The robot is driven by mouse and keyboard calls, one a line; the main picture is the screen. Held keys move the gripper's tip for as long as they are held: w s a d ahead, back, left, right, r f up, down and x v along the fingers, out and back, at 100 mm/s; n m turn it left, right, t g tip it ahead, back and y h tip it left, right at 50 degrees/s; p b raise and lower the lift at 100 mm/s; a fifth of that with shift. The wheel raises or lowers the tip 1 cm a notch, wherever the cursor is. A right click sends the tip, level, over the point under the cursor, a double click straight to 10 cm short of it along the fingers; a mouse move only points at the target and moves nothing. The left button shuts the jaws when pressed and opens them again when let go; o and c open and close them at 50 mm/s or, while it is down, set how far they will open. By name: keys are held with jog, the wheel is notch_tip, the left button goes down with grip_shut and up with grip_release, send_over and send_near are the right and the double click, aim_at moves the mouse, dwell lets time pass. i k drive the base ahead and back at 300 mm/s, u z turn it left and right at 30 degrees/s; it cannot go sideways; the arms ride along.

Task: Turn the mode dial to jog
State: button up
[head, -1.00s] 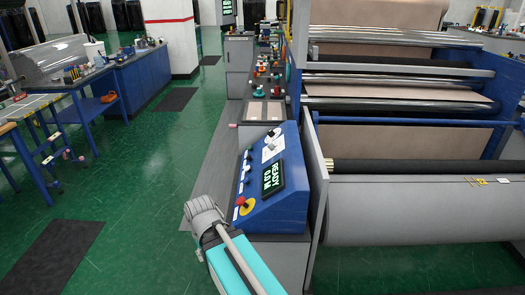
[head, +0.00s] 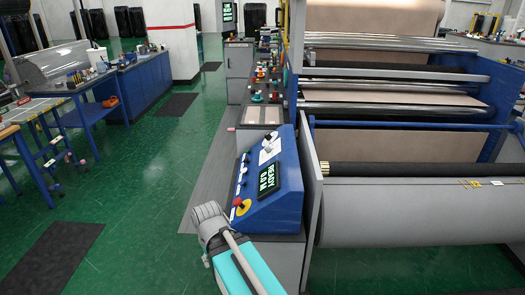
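The blue control console (head: 285,205) stands on a grey cabinet beside the machine. Its dark display (head: 267,180) reads READY and 0.0 M in green. Several small dark and white controls sit along its left side, with a red knob on a yellow base (head: 241,206) at the near end. A larger white control (head: 267,146) sits near the far end. Which control is the mode dial, and its setting, are too small to tell. My arm, grey and teal, rises at the bottom just in front of the console. My gripper is not in view.
The roll machine with a large grey roller (head: 415,210) fills the right side. A grey bench (head: 265,114) with several small items runs behind the console. Blue workbenches (head: 140,90) stand at the left. The green floor (head: 150,190) between is open, with dark mats.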

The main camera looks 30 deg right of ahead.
aim_at(267, 149)
jog(key=z, duration=0.1)
jog(key=i, duration=0.95)
jog(key=u, duration=0.05)
